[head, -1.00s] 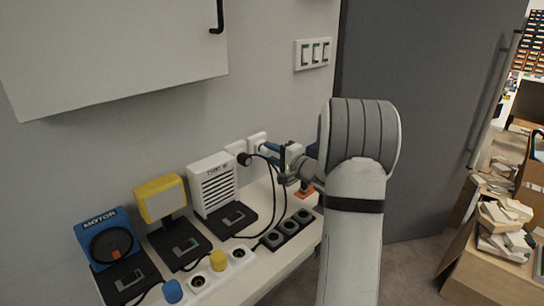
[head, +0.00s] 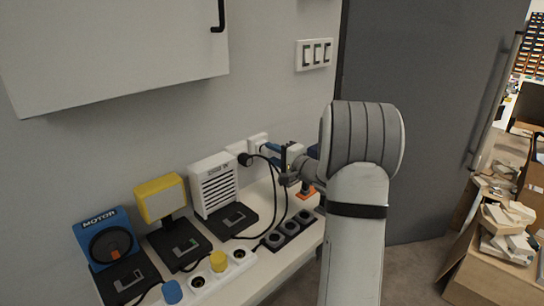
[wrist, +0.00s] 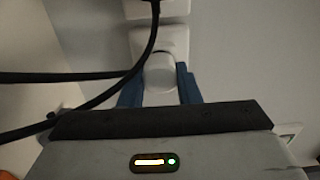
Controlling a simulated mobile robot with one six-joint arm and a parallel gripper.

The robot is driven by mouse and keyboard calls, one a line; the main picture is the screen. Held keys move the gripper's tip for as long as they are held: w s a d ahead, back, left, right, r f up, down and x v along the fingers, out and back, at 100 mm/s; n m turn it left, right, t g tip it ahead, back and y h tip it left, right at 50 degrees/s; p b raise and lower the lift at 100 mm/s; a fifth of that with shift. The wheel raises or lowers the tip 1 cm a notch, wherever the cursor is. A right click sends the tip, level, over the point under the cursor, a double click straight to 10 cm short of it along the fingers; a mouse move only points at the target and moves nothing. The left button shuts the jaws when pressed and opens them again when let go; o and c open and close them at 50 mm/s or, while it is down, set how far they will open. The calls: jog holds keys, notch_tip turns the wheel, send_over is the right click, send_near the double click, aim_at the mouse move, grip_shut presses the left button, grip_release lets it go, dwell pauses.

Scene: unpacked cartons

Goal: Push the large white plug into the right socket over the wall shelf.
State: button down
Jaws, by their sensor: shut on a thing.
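The large white plug (wrist: 158,74) is held between the blue fingers of my gripper (wrist: 160,90) in the wrist view. It lies against or just in front of the white right socket (wrist: 176,40); I cannot tell how deep it sits. In the head view the right socket (head: 257,139) is on the wall above the shelf (head: 262,291), and my gripper (head: 268,149) is right in front of it. The plug is mostly hidden there by the fingers.
A black plug (head: 244,159) with a black cable is at the left socket (head: 235,148). Black cables cross close to my gripper in the wrist view. A white heater-like box (head: 213,182), a yellow lamp (head: 161,198) and a blue motor unit (head: 104,238) stand on the shelf.

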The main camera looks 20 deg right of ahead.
jog(key=shift+w+a+b, duration=0.1)
jog(key=shift+w+b, duration=0.2)
jog(key=shift+b, duration=0.05)
dwell(0.5)
jog(key=c, duration=1)
grip_release()
jog(key=shift+s, duration=0.1)
